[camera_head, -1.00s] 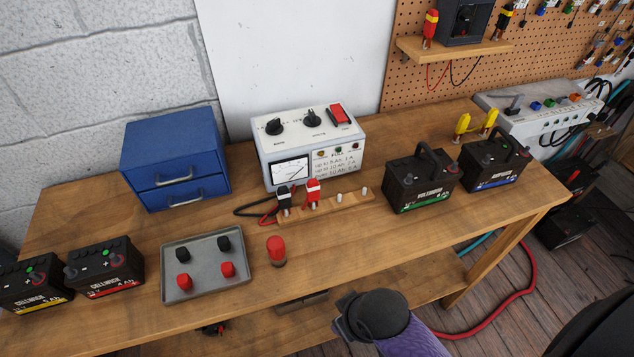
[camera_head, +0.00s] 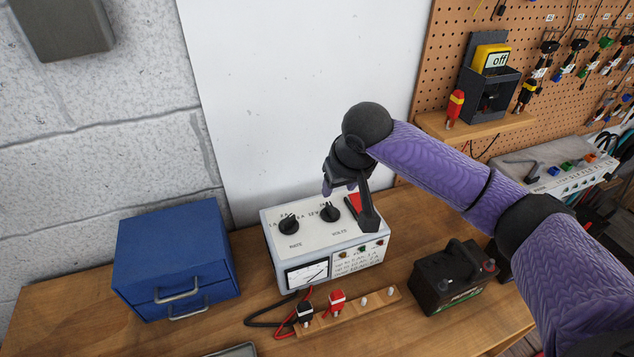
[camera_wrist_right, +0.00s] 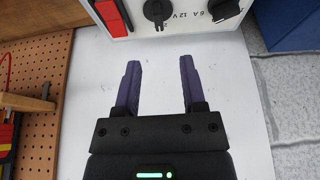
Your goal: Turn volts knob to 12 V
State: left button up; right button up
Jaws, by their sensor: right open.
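The white charger box (camera_head: 325,240) stands on the bench against the white board. The black volts knob (camera_head: 330,212) is on its top, between the rate knob (camera_head: 289,224) and the red switch (camera_head: 355,203). My right gripper (camera_head: 347,196) is over the charger near the volts knob and red switch, and partly hides the top. In the wrist view the fingers of the right gripper (camera_wrist_right: 160,63) are spread and empty, apart from the volts knob (camera_wrist_right: 157,12). A "12 V" mark shows beside that knob; its exact setting I cannot tell. My left gripper is not in view.
A blue drawer box (camera_head: 175,255) is left of the charger. Black and red clamps (camera_head: 336,300) stand on a wooden strip in front. A black battery (camera_head: 450,280) is to the right, below my arm. A shelf (camera_head: 475,125) with a meter is on the pegboard.

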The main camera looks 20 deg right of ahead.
aim_at(331, 206)
jog(key=b+x, duration=0.1)
jog(key=x, duration=0.3)
jog(key=shift+s+d+f, duration=0.1)
jog(key=b+x, duration=0.2)
jog(key=x, duration=0.3)
jog(key=shift+f, duration=0.1)
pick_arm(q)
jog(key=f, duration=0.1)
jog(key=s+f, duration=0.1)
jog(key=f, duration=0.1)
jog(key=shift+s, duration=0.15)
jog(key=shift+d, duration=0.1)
pick_arm(e)
grip_shut()
